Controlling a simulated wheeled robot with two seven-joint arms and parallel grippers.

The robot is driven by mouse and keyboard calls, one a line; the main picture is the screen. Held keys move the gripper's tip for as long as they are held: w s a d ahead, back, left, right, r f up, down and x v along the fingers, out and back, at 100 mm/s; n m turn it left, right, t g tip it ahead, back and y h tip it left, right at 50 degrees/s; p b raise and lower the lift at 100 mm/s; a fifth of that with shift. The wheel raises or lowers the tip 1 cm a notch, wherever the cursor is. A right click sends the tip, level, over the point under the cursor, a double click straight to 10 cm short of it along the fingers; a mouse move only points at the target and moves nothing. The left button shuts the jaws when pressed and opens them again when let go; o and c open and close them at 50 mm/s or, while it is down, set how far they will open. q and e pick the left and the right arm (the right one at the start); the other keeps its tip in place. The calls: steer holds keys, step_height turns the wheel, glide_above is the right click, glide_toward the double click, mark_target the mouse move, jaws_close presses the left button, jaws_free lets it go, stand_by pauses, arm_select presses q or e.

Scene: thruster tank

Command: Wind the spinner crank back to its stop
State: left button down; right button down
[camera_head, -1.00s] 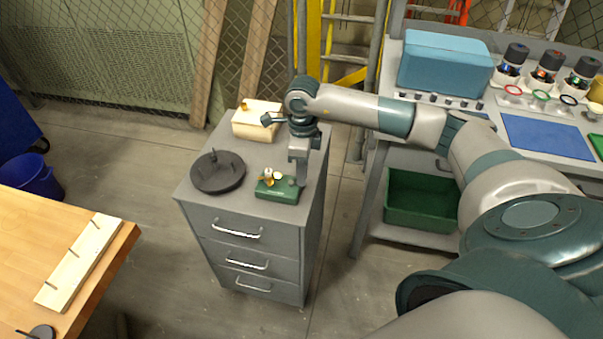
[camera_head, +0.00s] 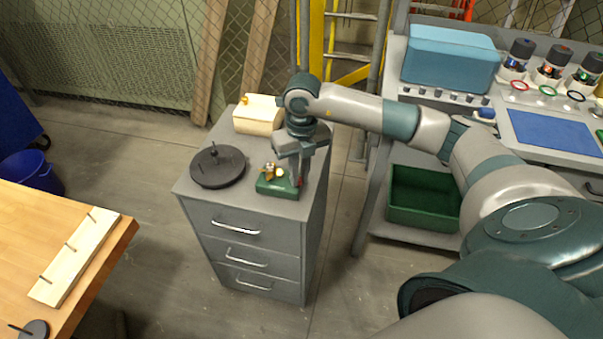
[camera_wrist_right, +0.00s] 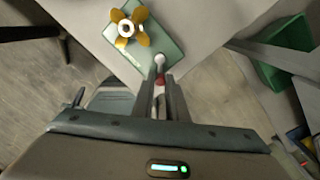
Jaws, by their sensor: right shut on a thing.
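The spinner is a green block (camera_head: 277,188) on top of the grey drawer cabinet. A brass four-bladed propeller (camera_wrist_right: 129,28) stands on its plate in the right wrist view. It shows small in the head view (camera_head: 269,171). My right gripper (camera_head: 297,180) comes down at the block's right end. In the right wrist view, my right gripper (camera_wrist_right: 163,88) has its fingers close together around the crank handle (camera_wrist_right: 160,79), of which a bit of red shows between them. A pale round knob (camera_wrist_right: 159,58) shows just beyond the fingertips. The crank's arm is mostly hidden. My left gripper is out of view.
A dark round plate with an upright peg (camera_head: 218,170) and a cream box (camera_head: 257,117) share the cabinet top (camera_head: 196,197). A workbench with a blue case (camera_head: 450,58) and a green bin (camera_head: 423,196) stands right. A wooden table (camera_head: 40,215) is at left.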

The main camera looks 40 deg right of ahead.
steer(key=m, duration=0.2)
steer(key=a+m, duration=0.1)
steer(key=m, duration=0.2)
steer(key=shift+w+a+r+m, duration=0.1)
steer(key=shift+w+a+m, duration=0.15)
steer(key=shift+m, duration=0.05)
steer(key=shift+w+a+m, duration=0.2)
steer(key=shift+m, duration=0.85)
steer(key=shift+w+a+m, duration=0.15)
steer(key=shift+m, duration=0.9)
steer(key=shift+t, duration=0.3)
steer(key=c, duration=1.8)
jaws_free()
steer(key=shift+o, duration=0.2)
steer(key=shift+r, duration=0.1)
step_height(320, 180, up, 17)
steer(key=shift+s+d+b, duration=0.15)
steer(key=shift+s+b, duration=0.2)
steer(key=shift+b, duration=0.1)
